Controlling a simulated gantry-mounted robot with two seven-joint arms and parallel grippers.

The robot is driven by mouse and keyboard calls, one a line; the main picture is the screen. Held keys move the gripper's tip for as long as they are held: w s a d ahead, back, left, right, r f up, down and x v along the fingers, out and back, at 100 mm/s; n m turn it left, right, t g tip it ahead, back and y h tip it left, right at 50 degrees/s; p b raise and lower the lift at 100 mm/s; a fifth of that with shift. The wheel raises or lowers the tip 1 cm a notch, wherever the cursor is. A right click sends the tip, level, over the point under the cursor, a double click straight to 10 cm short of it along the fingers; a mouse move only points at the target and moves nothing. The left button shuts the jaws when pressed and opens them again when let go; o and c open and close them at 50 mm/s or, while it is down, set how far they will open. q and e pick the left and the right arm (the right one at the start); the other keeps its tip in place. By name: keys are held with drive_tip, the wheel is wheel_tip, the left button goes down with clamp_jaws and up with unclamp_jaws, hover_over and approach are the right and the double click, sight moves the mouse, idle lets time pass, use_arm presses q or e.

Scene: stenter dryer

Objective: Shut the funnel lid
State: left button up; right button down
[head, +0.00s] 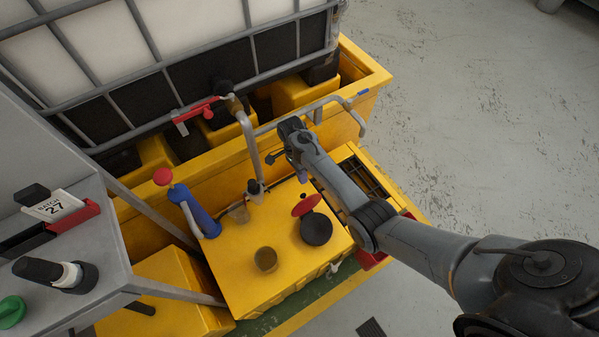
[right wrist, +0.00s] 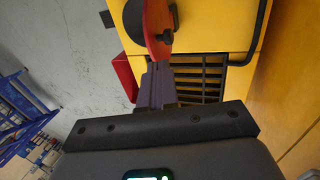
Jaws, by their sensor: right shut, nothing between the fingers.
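The funnel (head: 316,229) is a dark round piece on top of the yellow tank. Its red lid (head: 306,205) stands tilted up at the funnel's far edge, so the funnel is open. In the right wrist view the red lid (right wrist: 157,28) is at the top, with part of the dark funnel (right wrist: 134,18) beside it. My right gripper (head: 302,175) is shut and empty, beyond the lid in the head view. In the right wrist view its fingertips (right wrist: 158,66) appear just below the lid's edge; I cannot tell whether they touch. My left gripper is out of view.
The yellow tank top (head: 255,290) also carries a cup-like opening (head: 265,259) and a blue cylinder (head: 201,216) with a red knob. A grey pipe (head: 250,145) rises behind. A slatted grille (head: 367,177) lies right of the lid, under my arm. A grey console stands left.

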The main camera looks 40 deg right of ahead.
sight(305, 202)
drive_tip(key=b+x, duration=0.2)
drive_tip(key=x, duration=0.4)
drive_tip(key=shift+f, duration=0.3)
